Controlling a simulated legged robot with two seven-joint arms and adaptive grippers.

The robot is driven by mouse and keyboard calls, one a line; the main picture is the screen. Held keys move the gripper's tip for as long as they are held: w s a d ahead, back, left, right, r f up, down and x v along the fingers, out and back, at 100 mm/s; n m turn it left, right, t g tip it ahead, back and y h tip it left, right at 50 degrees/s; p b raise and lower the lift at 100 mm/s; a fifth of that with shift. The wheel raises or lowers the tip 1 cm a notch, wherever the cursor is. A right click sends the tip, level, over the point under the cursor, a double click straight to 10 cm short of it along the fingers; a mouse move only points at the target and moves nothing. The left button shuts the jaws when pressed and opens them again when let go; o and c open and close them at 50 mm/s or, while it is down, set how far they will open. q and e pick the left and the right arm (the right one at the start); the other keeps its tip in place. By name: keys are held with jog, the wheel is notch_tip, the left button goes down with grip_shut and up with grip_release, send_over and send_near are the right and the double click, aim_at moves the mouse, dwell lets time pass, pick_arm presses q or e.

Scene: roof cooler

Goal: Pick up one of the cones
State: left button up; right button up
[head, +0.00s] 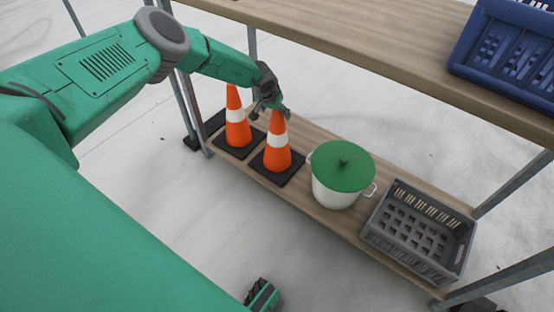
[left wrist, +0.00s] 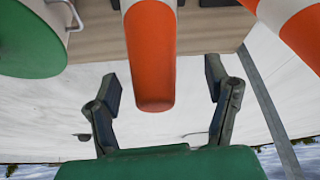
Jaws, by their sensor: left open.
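Two orange cones with white bands and black square bases stand upright on the lower wooden shelf. The left cone (head: 237,125) is beside the right cone (head: 277,148), which is nearer the pot. My left gripper (head: 270,103) is open at the top of the right cone. In the left wrist view, the right cone (left wrist: 151,60) reaches between the spread fingers of my left gripper (left wrist: 163,92), with gaps on both sides. The left cone (left wrist: 290,22) shows at the upper right there.
A white pot with a green lid (head: 341,168) stands right of the cones. A grey crate (head: 419,229) is at the shelf's right end. The upper shelf (head: 372,52) overhangs behind, with a blue crate (head: 505,48). Metal posts (head: 190,110) stand left of the cones.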

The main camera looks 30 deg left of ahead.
aim_at(278, 138)
pick_arm(q)
jog(key=b+x, duration=0.1)
jog(key=x, duration=0.1)
jog(key=b+x, duration=0.1)
jog(key=x, duration=0.1)
jog(key=shift+d+f+b, duration=0.2)
jog(key=shift+d+b, duration=0.15)
jog(key=shift+w+d+f, duration=0.1)
jog(key=shift+w+f, duration=0.05)
jog(key=shift+a, duration=0.25)
jog(key=c, duration=1.1)
grip_shut()
jog(key=shift+d, duration=0.1)
